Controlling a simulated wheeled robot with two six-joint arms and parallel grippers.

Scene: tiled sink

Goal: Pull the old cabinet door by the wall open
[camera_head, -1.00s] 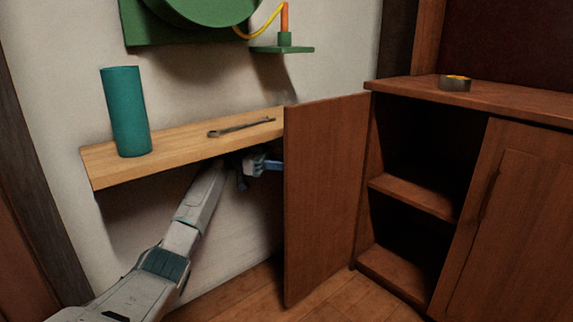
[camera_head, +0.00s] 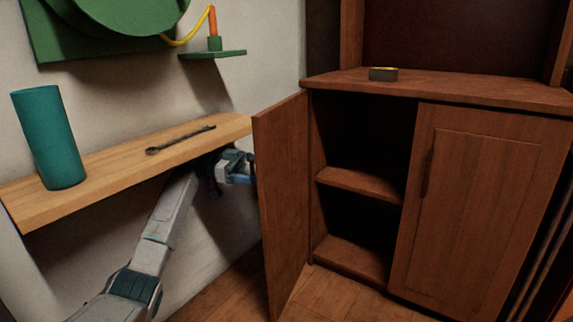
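The old wooden cabinet (camera_head: 440,90) stands at the right. Its left door (camera_head: 284,205) is swung wide open toward the wall and shelf, showing the dark inside. Its right door (camera_head: 468,195) is closed, with a vertical handle (camera_head: 427,174). My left gripper (camera_head: 240,168) is under the wall shelf, at the outer face of the open door near its free edge. The door edge partly hides the fingertips, so I cannot tell whether they grip anything. My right gripper is not in view.
A wooden wall shelf (camera_head: 110,180) above my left arm holds a teal cylinder (camera_head: 49,138) and a wrench (camera_head: 180,140). A small tape-like object (camera_head: 383,74) lies on the cabinet top. A green fixture (camera_head: 105,25) hangs above. Inner cabinet shelves (camera_head: 360,184) look empty.

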